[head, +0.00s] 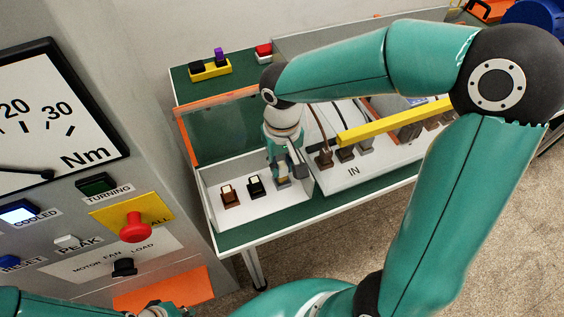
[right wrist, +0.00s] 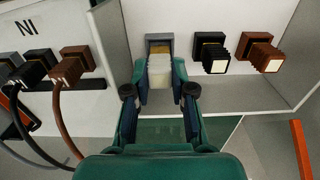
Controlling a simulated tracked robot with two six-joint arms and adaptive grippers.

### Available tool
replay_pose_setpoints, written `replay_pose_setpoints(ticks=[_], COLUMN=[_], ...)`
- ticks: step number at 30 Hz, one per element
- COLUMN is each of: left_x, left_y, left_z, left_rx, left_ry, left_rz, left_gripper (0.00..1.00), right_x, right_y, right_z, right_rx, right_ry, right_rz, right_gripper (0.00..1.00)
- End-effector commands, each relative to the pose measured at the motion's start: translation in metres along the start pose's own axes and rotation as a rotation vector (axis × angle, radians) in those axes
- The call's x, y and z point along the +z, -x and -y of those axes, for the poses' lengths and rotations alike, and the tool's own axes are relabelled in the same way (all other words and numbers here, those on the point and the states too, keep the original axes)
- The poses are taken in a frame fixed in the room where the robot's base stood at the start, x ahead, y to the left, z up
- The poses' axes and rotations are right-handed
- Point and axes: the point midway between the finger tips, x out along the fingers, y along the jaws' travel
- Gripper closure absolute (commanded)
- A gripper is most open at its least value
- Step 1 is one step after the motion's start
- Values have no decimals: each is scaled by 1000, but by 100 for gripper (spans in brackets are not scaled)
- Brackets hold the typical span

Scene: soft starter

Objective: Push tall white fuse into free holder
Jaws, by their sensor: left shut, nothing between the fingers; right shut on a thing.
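My right gripper (head: 288,168) reaches down into the white open box (head: 238,216). In the right wrist view the right gripper (right wrist: 161,82) is shut on the tall white fuse (right wrist: 160,70). The fuse is in line with the grey holder (right wrist: 159,40); how deep it sits in it I cannot tell. The grey holder (head: 283,183) is partly hidden by the gripper in the head view. Beside it stand a black holder (right wrist: 210,50) and a brown holder (right wrist: 256,48), both with pale-ended fuses. My left gripper (head: 165,309) is shut and empty, cut off at the bottom edge.
Terminals with cables (right wrist: 38,70) stand beyond the box wall, beside the IN label. A yellow bar (head: 395,122) crosses above them. A grey panel with a gauge and a red button (head: 136,227) stands at the left. An orange-edged clear cover (head: 222,110) rises behind the box.

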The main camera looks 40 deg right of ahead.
Motion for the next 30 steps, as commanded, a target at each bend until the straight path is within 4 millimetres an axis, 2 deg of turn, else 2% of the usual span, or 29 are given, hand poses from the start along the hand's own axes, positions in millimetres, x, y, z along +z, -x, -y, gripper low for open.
replay_pose_setpoints(ticks=[16,30], left_x=[0,0], left_y=[-2,-11], left_z=[1,4], left_rx=[0,0], left_ry=[0,0], left_rz=[0,0], left_gripper=[100,100], right_x=[0,0], right_y=[0,-12], right_z=[0,0], right_rx=[0,0], right_ry=[0,0], right_rz=[0,0], right_gripper=[100,100])
